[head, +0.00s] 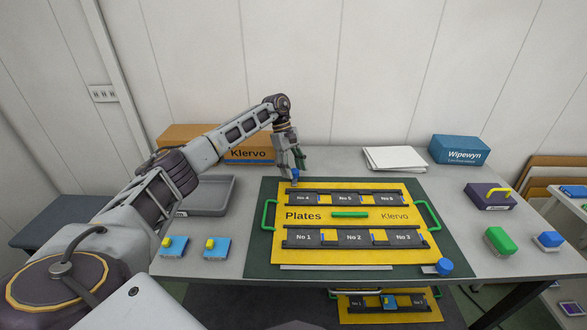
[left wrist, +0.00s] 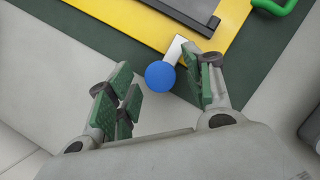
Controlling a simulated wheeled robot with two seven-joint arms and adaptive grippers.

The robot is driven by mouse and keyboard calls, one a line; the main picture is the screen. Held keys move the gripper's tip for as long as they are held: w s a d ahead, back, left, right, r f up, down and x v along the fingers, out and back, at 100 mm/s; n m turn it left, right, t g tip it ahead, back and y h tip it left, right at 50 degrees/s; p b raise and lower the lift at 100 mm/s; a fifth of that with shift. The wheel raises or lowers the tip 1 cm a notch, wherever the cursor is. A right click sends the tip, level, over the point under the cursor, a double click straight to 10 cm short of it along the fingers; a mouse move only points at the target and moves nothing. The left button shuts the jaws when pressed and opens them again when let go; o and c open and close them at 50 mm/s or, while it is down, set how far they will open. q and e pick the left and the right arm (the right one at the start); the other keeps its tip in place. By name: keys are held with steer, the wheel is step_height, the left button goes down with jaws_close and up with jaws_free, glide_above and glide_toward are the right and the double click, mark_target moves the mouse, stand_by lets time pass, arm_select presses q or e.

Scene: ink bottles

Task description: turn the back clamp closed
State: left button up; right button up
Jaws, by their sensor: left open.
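The back clamp's blue round knob (head: 295,175) is at the back left corner of the yellow plate board (head: 375,216). In the left wrist view the blue knob (left wrist: 160,76) has a pale flat bar (left wrist: 174,50) running from it towards the board's corner. I cannot tell whether the bar bears on the board. My left gripper (head: 292,163) points down over the knob. Its green-padded fingers are apart on either side of the knob, and I see no clear contact. A second clamp with a blue knob (head: 445,266) is at the board's front right. My right gripper is not in view.
The board lies on a dark green mat (head: 262,245) and has green side handles (head: 268,215). Behind stand a Klervo box (head: 248,154), white sheets (head: 394,158) and a blue box (head: 459,149). A grey tray (head: 207,195) and blue-yellow blocks (head: 216,247) are left.

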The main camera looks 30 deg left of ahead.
arm_select(q)
steer(key=v, duration=1.2)
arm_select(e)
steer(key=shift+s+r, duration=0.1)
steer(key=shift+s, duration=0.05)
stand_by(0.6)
arm_select(q)
step_height(320, 180, up, 21)
steer(key=p, duration=2.1)
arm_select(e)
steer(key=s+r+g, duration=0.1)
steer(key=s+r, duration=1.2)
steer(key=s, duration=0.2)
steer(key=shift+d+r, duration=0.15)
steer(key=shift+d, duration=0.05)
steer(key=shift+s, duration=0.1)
arm_select(q)
steer(key=shift+r+p, duration=0.4)
steer(key=shift+p, duration=0.1)
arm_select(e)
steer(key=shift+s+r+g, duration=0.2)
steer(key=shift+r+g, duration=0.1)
arm_select(q)
steer(key=shift+r, duration=0.1)
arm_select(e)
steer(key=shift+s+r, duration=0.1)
